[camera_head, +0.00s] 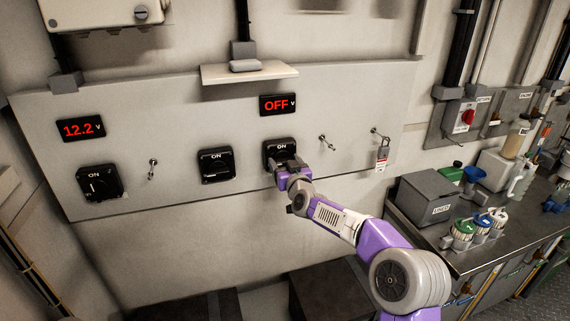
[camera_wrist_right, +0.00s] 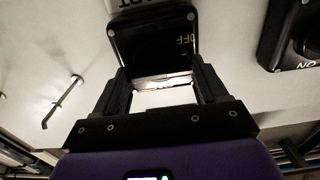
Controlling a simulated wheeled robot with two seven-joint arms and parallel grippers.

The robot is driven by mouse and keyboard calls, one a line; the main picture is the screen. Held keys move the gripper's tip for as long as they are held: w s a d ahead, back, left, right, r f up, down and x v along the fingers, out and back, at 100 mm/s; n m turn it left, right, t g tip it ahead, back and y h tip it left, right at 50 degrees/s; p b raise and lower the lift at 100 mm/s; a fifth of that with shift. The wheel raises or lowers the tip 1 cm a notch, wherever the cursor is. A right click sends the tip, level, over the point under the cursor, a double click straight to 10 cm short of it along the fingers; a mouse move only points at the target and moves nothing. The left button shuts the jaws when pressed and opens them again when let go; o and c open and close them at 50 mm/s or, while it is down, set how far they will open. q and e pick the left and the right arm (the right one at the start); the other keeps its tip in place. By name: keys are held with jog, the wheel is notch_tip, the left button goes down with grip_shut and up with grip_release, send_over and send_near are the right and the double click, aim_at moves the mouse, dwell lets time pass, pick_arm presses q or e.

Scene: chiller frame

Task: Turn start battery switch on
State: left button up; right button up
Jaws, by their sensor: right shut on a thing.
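The start battery switch (camera_head: 275,146) is a black rotary switch on the pale wall panel, marked ON at its top. The red display (camera_head: 278,104) above it reads OFF. My right gripper (camera_head: 287,167) reaches it from the lower right and is shut on its knob, which the fingers mostly hide. In the right wrist view, the switch plate (camera_wrist_right: 153,42) with OFF lettering lies in front of the fingers (camera_wrist_right: 162,78), and part of a label ending in "ART" shows above. The knob's exact angle cannot be told. My left gripper is out of view.
Two more black switches stand to the left, a middle one (camera_head: 216,164) and a far left one (camera_head: 99,183) below a 12.2 V display (camera_head: 81,128). A padlock (camera_head: 382,154) hangs at right. A grey box (camera_head: 428,197) and bottles stand on the right bench.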

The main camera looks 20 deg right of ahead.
jog(key=shift+d+f+m+b, duration=0.15)
jog(key=shift+m+b, duration=1.95)
jog(key=shift+m, duration=2.4)
jog(key=shift+d+m+b, duration=0.2)
jog(key=shift+m+b, duration=1.85)
jog(key=shift+m, duration=2.45)
jog(key=o, duration=1.1)
jog(key=shift+c, duration=0.2)
